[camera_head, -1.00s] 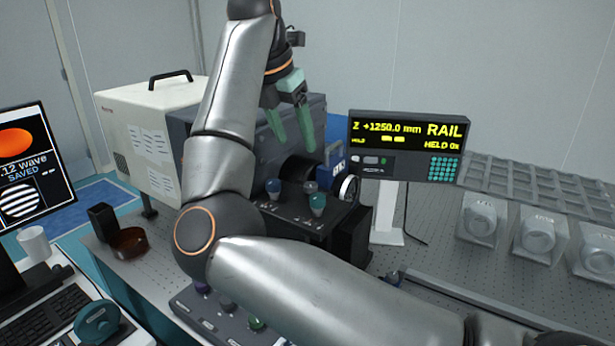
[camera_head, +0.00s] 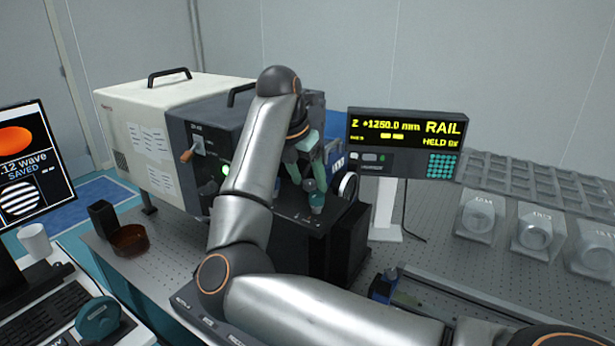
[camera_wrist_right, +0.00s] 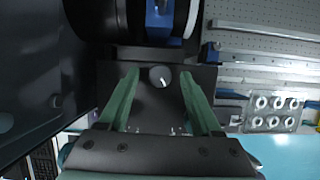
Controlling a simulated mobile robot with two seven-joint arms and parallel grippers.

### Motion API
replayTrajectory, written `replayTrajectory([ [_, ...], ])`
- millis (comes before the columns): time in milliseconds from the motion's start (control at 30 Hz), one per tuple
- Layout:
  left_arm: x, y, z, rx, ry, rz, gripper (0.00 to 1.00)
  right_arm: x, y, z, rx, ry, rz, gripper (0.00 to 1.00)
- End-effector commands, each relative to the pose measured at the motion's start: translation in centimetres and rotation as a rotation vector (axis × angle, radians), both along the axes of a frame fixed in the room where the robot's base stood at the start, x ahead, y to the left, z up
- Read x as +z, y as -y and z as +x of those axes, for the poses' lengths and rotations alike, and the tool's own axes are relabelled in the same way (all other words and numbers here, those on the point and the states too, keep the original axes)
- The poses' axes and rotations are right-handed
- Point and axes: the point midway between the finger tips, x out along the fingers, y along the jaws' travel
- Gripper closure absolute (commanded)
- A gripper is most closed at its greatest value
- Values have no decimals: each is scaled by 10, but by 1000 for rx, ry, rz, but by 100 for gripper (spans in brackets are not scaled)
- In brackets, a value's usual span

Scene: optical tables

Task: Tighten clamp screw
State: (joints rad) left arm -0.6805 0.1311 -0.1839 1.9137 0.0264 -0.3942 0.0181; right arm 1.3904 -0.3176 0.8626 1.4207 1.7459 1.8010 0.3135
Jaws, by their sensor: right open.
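My right gripper (camera_head: 308,186) has green fingers and is open, pointing down above the black stage block in the head view. In the right wrist view, a round dark knob with a light mark (camera_wrist_right: 160,76) lies between the tips of my open right gripper (camera_wrist_right: 160,80), with a gap on both sides. I cannot tell which knob is the clamp screw. The arm hides part of the block in the head view. My left gripper is not in view.
A readout (camera_head: 405,142) showing RAIL and HELD stands right of the block. A grey instrument box (camera_head: 205,150) with a lever is behind and left. Round mounts (camera_head: 535,232) stand at the right. A brown dish (camera_head: 130,240) sits at the left.

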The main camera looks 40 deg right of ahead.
Motion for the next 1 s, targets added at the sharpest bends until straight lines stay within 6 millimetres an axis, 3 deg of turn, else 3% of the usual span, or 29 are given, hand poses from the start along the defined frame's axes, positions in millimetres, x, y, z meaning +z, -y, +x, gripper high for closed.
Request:
replayTrajectory([
  [67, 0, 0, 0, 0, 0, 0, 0, 0, 0, 0, 0, 0, 0, 34],
  [633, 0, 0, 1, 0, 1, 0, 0, 0, 0, 0, 0, -1, 0, 99],
  [1000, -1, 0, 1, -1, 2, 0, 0, 0, 0, 0, 9, -1, 0, 100],
])
